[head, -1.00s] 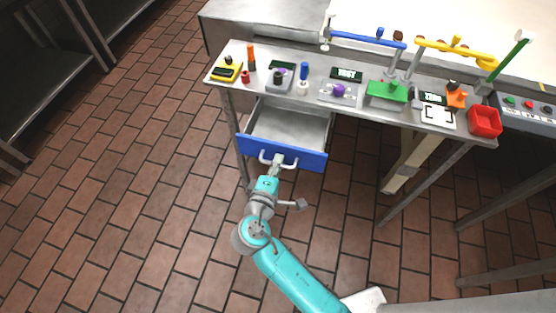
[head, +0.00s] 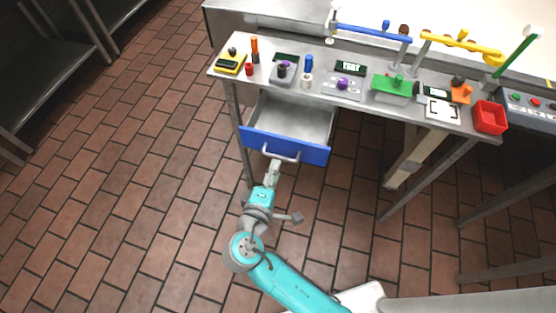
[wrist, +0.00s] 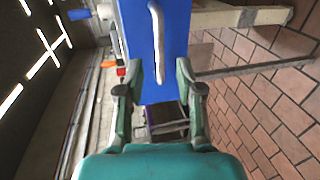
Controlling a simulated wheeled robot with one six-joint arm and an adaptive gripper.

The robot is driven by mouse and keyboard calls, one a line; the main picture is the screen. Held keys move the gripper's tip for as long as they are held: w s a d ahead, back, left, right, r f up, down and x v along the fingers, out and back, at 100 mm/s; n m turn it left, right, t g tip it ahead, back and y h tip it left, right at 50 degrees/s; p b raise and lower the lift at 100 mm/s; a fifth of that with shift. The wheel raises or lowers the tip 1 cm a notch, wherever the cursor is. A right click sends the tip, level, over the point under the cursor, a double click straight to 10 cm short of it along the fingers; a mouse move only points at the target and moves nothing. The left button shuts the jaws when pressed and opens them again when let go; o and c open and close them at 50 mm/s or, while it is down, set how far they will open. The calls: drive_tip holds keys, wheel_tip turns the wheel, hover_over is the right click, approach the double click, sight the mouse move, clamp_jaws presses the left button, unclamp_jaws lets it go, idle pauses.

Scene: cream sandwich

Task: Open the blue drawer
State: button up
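The blue drawer (head: 300,150) is pulled well out from under the metal table, and its grey inside (head: 293,120) shows empty. Its pale bar handle (head: 281,156) is on the blue front. In the wrist view the blue front (wrist: 176,35) fills the upper middle, with the handle (wrist: 158,40) running upright in the picture. My gripper (head: 274,168) is just in front of the handle and below it in the head view.
The metal table (head: 225,70) above the drawer carries several small items, including a green block (head: 395,88) and a red bin (head: 489,118). A blue bar (head: 370,33) and a yellow bar (head: 460,42) stand along its back. The tiled floor (head: 130,180) at left is clear.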

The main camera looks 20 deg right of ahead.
drive_tip(key=v, duration=0.6)
idle(0.6)
drive_tip(key=s+d+f+g+y, duration=0.1)
drive_tip(key=s+d+f+y, duration=0.6)
drive_tip(key=s+d+f, duration=0.35)
drive_tip(key=s+d+r+m+t+y, duration=0.1)
drive_tip(key=s+r+m+t, duration=0.1)
drive_tip(key=s+r+m, duration=0.9)
drive_tip(key=s+r, duration=0.2)
drive_tip(key=s, duration=0.4)
drive_tip(key=shift+d+t, duration=0.4)
